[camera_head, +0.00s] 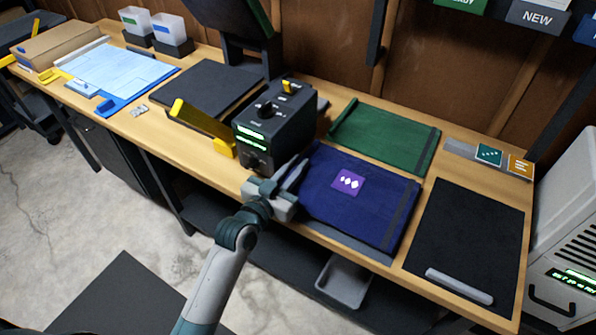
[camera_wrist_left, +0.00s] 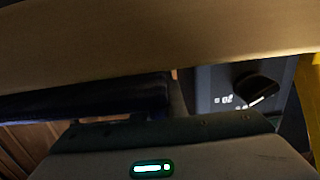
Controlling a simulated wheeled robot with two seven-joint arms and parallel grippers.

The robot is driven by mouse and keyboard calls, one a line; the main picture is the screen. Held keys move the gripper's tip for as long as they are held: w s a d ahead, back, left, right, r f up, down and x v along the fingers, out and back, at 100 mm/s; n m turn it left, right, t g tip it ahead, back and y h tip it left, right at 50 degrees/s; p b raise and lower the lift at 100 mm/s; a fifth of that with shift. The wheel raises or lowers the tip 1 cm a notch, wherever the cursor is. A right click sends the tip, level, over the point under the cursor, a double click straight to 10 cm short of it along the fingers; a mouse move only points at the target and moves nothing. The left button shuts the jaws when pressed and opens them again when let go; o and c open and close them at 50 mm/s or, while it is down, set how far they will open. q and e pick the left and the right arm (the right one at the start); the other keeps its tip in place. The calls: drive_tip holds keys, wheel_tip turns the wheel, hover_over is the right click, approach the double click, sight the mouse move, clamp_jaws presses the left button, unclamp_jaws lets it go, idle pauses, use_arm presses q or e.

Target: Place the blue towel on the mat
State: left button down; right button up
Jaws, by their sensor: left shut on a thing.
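The blue towel (camera_head: 375,210) lies flat on the workbench in the head view, with a purple patch of white diamonds and a dark strip along its right side. My left gripper (camera_head: 291,188) is shut on the towel's left edge, beside the black box machine. A black mat (camera_head: 468,225) lies flat to the right of the towel, with a gap of bare wood between them. A grey bar lies on its front part. In the left wrist view a dark roll-like edge (camera_wrist_left: 85,97) shows, probably the towel. My right gripper is out of view.
The black machine (camera_head: 275,125) with knobs stands close to my left gripper. A folded green cloth (camera_head: 388,140) lies behind the towel. Another dark mat (camera_head: 208,86) lies left of the machine. A white cabinet (camera_head: 570,225) stands at the right end. A grey tray (camera_head: 344,281) sits below.

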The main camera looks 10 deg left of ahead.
use_arm(q)
drive_tip(key=shift+f, duration=0.9)
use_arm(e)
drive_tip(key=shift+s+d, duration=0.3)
use_arm(q)
drive_tip(key=shift+f, duration=0.2)
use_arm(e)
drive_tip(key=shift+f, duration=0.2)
